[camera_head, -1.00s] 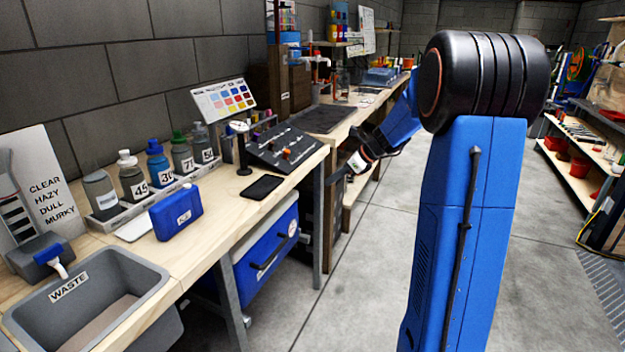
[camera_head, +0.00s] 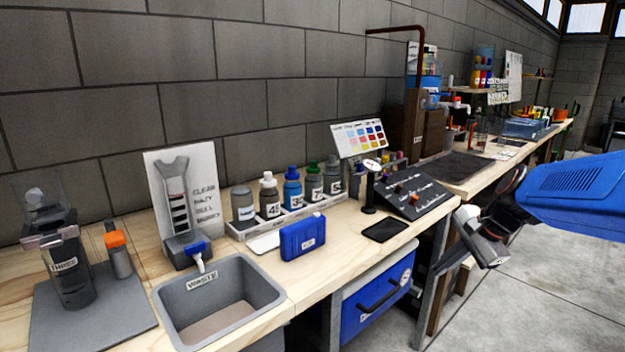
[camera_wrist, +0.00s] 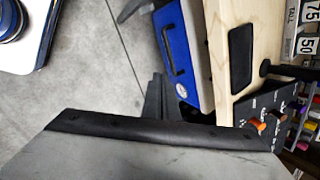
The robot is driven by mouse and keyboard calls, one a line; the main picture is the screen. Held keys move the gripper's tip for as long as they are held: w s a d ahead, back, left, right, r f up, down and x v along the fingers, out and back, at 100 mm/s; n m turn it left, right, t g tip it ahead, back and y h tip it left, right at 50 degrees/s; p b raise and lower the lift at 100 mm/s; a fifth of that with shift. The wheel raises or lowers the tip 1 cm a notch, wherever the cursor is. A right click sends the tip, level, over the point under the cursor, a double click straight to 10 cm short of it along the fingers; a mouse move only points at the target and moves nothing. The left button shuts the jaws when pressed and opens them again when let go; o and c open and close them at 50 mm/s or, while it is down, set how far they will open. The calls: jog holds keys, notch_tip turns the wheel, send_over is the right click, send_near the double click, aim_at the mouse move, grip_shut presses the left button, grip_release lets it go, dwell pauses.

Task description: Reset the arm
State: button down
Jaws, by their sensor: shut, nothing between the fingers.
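My arm (camera_head: 580,195) comes in blue from the right edge in the head view. My gripper (camera_head: 490,254) hangs at its end, shut and empty, over the floor in front of the bench's right part. It points down and is apart from the bench edge.
The bench (camera_head: 330,235) runs along the wall. The floor (camera_head: 540,300) at right is clear.

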jog(key=s+a+f+n+h, duration=0.1)
jog(key=s+f+n+h, duration=0.1)
jog(key=s+n, duration=0.5)
jog(key=s+a+f+n+h, duration=0.1)
jog(key=s+n, duration=0.6)
jog(key=s, duration=0.8)
jog(key=shift+s+f+n+h, duration=0.15)
jog(key=shift+f+n+h, duration=0.25)
jog(key=shift+f, duration=0.1)
